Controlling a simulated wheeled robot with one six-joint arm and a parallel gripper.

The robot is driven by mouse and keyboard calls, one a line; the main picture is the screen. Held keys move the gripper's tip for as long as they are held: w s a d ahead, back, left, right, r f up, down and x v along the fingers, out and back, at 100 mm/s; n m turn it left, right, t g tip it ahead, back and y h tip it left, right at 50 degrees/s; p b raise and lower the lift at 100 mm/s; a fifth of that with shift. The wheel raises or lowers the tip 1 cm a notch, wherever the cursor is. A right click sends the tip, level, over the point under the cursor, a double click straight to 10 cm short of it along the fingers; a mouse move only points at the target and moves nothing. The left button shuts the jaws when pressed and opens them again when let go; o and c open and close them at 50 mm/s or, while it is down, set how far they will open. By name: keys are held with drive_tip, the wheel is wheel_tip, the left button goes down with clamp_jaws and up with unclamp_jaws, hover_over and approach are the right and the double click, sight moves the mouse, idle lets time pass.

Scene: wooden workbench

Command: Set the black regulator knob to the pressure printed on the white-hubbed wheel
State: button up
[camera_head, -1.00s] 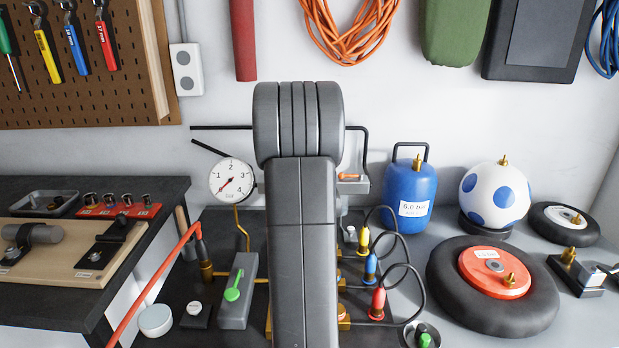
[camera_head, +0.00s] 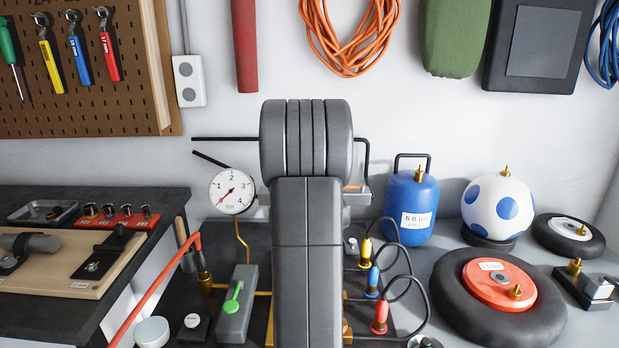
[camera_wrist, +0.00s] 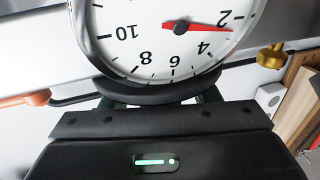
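The white-hubbed wheel (camera_head: 568,228) is a small black tyre at the far right of the head view. The print on its hub is too small to read. In the wrist view a white gauge (camera_wrist: 160,50) appears upside down, its red needle between 2 and 4, nearer 2. A black round part (camera_wrist: 165,93), seemingly the regulator knob, shows below the gauge. My gripper (camera_wrist: 165,100) is at it, with dark green finger parts at either side. Whether the fingers touch it is hidden by the gripper body. My arm hides the gripper and knob in the head view.
A second gauge (camera_head: 232,191) stands left of my arm. A blue tank (camera_head: 410,205), a spotted ball (camera_head: 497,207) and a red-hubbed wheel (camera_head: 455,300) stand at right. Coloured hose plugs (camera_head: 372,280) are close right of my arm.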

drive_tip(key=shift+s, duration=0.1)
drive_tip(key=b+v, duration=0.1)
drive_tip(key=v, duration=1.2)
drive_tip(key=shift+s+b, duration=0.3)
drive_tip(key=shift+b, duration=0.05)
drive_tip(key=shift+w, duration=0.1)
drive_tip(key=p+x, duration=0.1)
drive_tip(key=x, duration=1.2)
drive_tip(key=shift+w+p, duration=0.35)
drive_tip(key=shift+w, duration=0.05)
drive_tip(key=shift+s, duration=0.1)
